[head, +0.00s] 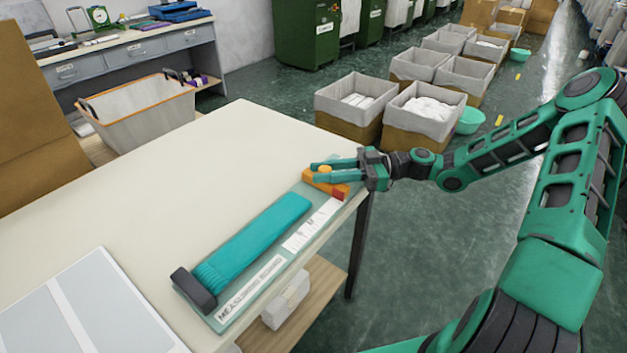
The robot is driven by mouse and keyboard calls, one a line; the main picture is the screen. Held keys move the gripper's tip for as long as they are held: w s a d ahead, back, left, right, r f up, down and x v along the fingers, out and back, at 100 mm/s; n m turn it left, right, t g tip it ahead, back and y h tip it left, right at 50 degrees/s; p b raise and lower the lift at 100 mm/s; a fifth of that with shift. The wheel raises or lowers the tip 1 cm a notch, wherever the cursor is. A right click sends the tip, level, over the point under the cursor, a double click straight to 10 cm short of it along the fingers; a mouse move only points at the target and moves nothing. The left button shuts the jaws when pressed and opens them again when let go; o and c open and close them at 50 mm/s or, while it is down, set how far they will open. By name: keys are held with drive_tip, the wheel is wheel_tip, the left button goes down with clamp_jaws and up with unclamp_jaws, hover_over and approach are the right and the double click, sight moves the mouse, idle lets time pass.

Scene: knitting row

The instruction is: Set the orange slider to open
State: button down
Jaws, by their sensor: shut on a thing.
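The measuring board (237,324) lies along the right edge of the cream table. A teal ribbed knit piece (250,241) lies on it, with a dark block (192,288) at its near end. A white printed scale (311,226) runs beside the knit. The orange slider (324,185) sits at the board's far end, with a red part (338,194) on its right side. My gripper (316,172) is at the slider from the right, its green fingers shut on it. The fingers hide part of the slider. I cannot read its setting.
The cream table (190,180) is bare left of the board. A pale grey panel (90,310) lies at the near left. Lined bins (355,103) stand on the floor beyond. A white box (287,300) sits on the shelf below.

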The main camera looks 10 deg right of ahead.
drive_tip(key=shift+w+d, duration=0.3)
drive_tip(key=shift+w, duration=0.05)
drive_tip(key=c, duration=1.4)
unclamp_jaws()
drive_tip(key=d, duration=1)
drive_tip(key=shift+s+d, duration=0.3)
drive_tip(key=shift+d, duration=0.1)
